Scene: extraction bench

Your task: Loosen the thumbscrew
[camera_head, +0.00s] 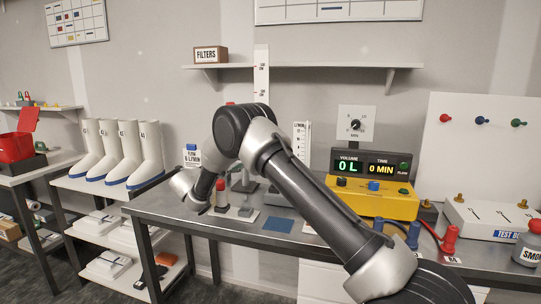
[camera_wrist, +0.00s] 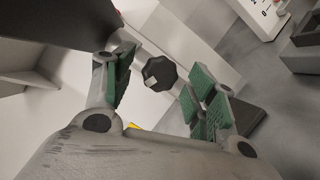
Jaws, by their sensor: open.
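The thumbscrew, a black faceted knob (camera_wrist: 160,73) with a small pale mark on its face, shows in the wrist view in front of a pale upright part. My gripper (camera_wrist: 159,82) is open, with a green-padded finger to the left and one to the right of the knob. A visible gap separates the knob from the left pad; on the right the pad's edge appears close, and contact cannot be told. In the head view my arm reaches over the left part of the bench, and I cannot make out the knob or the fingertips there.
The metal bench (camera_head: 160,207) carries a yellow flow unit (camera_head: 371,203) reading 0 L and 0 MIN. A blue mat (camera_head: 278,225) lies on it. A white shelf (camera_head: 300,66) holds a FILTERS box (camera_head: 211,55). White boots (camera_head: 128,150) stand on the left rack.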

